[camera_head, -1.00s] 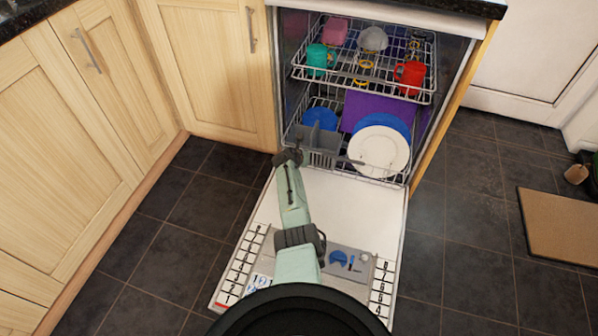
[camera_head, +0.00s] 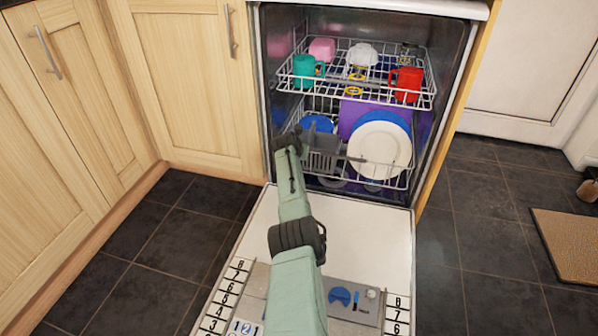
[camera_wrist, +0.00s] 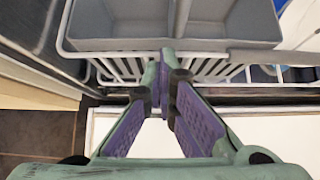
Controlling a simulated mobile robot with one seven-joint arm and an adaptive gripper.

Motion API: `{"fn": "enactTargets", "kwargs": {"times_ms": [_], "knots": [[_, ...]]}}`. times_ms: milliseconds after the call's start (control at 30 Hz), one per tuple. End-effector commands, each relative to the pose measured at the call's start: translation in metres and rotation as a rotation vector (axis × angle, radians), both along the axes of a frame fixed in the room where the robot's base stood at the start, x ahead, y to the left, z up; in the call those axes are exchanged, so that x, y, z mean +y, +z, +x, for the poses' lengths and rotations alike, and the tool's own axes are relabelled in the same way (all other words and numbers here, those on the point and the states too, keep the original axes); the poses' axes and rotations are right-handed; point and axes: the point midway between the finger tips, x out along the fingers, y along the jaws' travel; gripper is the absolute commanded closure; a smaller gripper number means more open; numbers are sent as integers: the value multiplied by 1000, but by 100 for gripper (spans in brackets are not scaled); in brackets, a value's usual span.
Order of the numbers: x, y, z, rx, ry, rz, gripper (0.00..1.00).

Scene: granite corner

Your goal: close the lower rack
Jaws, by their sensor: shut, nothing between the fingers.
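The lower rack (camera_head: 337,182) is a white wire rack low inside the dishwasher. Its front stands just behind the inner edge of the open door (camera_head: 365,240). It holds white and blue plates (camera_head: 380,150), a purple board (camera_head: 352,115), a blue dish (camera_head: 316,123) and a grey cutlery basket (camera_head: 325,143). In the wrist view, my gripper (camera_wrist: 164,65) is shut and empty, with its tips at the rack's front wires (camera_wrist: 215,68), just below the basket (camera_wrist: 130,22). Contact looks likely, but the tips partly hide it. In the head view my wrist hides the fingers.
The upper rack (camera_head: 365,96) is above, with a teal mug (camera_head: 304,70), a red mug (camera_head: 406,84) and other cups. Wooden cabinets (camera_head: 190,80) stand at left. Dark floor tiles (camera_head: 470,240) are clear at right, before a brown mat (camera_head: 570,245).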

Motion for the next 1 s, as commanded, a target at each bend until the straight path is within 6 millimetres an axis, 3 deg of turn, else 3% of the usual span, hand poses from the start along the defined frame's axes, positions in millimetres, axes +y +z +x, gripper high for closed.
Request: {"fn": "enactTargets", "kwargs": {"times_ms": [33,367,1000], "knots": [[-1,-7,4,0,-1,1,100],[-5,-2,17,1,0,-1,100],[-2,1,17,1,1,0,100]]}}
